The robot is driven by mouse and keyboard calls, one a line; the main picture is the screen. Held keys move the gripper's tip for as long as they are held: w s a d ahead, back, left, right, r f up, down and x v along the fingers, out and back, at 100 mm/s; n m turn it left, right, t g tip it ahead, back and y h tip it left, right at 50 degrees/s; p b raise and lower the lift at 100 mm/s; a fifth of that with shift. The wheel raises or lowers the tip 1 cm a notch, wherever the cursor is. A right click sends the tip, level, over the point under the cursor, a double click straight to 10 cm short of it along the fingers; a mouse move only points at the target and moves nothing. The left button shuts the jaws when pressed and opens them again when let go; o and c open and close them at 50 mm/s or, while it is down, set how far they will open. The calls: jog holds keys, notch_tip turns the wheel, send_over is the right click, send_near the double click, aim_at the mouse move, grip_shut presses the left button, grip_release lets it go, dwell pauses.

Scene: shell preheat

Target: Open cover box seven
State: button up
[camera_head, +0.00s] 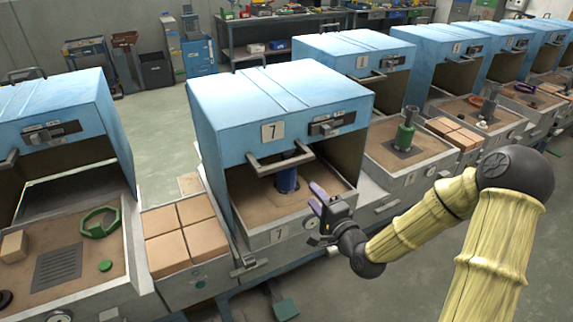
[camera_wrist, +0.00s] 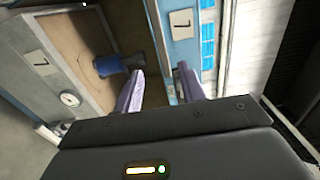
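Cover box seven has a blue cover (camera_head: 275,95) with a "7" plate, a latch panel and a grey bar handle (camera_head: 281,162) along its lower front edge. The cover's front edge stands well above the sandy tray (camera_head: 248,209), leaving a wide front gap. A blue cylinder (camera_head: 287,180) stands inside; the wrist view shows it too (camera_wrist: 118,65). My gripper (camera_head: 316,197) is in front of the box's right side, below the handle. Its purple fingers are apart in the wrist view (camera_wrist: 160,78), with nothing visible held between them. Contact with the handle does not show.
Similar blue-covered boxes stand at the left (camera_head: 55,115) and in a row to the right (camera_head: 355,50). Tan blocks (camera_head: 180,232) lie on the bench left of box seven. A round gauge (camera_head: 312,222) sits on its front. Grey floor (camera_head: 400,285) is open in front.

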aim_at(288, 166)
jog(key=p+x, duration=0.3)
jog(key=x, duration=1.3)
jog(key=shift+w+a, duration=0.25)
jog(key=shift+c, duration=0.2)
grip_shut()
